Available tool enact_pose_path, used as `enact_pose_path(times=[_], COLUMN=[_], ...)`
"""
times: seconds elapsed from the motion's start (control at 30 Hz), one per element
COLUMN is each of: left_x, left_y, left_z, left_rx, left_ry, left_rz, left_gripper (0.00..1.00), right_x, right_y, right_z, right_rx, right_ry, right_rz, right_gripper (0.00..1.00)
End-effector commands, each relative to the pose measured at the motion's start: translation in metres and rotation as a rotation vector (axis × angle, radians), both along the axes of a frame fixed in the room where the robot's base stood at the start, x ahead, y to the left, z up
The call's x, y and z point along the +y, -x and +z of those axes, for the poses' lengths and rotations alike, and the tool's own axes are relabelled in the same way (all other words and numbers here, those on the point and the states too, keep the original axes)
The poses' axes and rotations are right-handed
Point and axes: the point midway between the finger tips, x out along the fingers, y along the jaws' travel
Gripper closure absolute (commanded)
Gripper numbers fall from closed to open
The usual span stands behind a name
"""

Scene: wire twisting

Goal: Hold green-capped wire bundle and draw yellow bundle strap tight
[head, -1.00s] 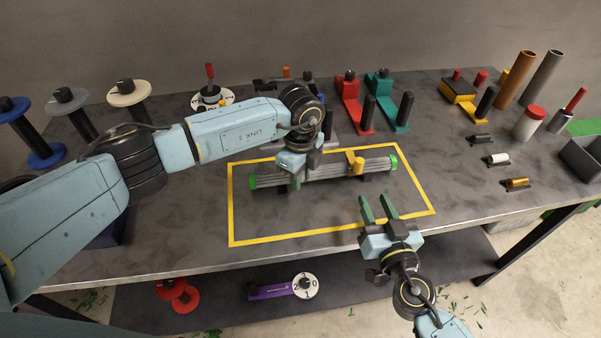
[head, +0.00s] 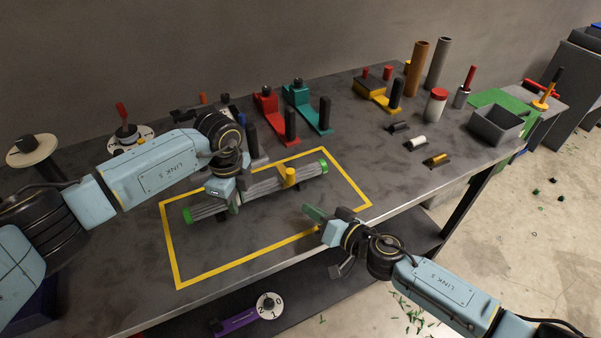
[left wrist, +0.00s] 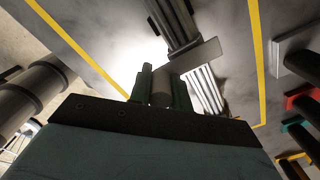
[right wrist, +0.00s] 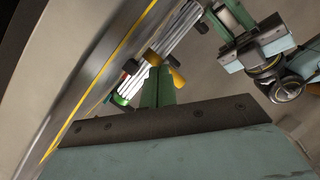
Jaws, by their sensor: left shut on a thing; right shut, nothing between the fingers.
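The grey wire bundle (head: 262,188) with green end caps lies inside the yellow outline on the bench. A yellow strap piece (head: 290,177) stands up from it, right of its middle. My left gripper (head: 226,200) is shut on the bundle left of the strap; its fingers also show in the left wrist view (left wrist: 158,85). My right gripper (head: 308,212) is shut and empty, in front of the bundle near the bench's front edge, apart from the strap. In the right wrist view its shut fingers (right wrist: 160,85) point toward the yellow strap (right wrist: 176,77) and bundle (right wrist: 165,40).
Red (head: 272,115) and teal (head: 308,108) tool stands are behind the bundle. Small cylinders (head: 416,143) and a grey bin (head: 497,124) are at the right.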

Motion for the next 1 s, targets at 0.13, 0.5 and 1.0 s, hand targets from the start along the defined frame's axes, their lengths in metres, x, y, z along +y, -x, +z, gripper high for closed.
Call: enact_pose_path(times=[0.13, 0.5, 1.0], left_x=[0.0, 0.0, 0.0], left_y=[0.0, 0.0, 0.0], left_z=[0.001, 0.001, 0.001], left_rx=[-0.002, -0.002, -0.002], left_ry=[0.001, 0.001, 0.001], left_rz=[0.0, 0.0, 0.0], left_gripper=[1.0, 1.0, 1.0], right_x=[-0.018, -0.058, -0.071], right_y=[-0.017, -0.051, -0.061], right_z=[0.005, 0.027, 0.038], right_rx=[0.151, 0.481, 0.534], right_ry=[-0.147, -0.641, -0.771], right_rz=[0.061, 0.047, 0.038], right_gripper=[1.0, 1.0, 1.0])
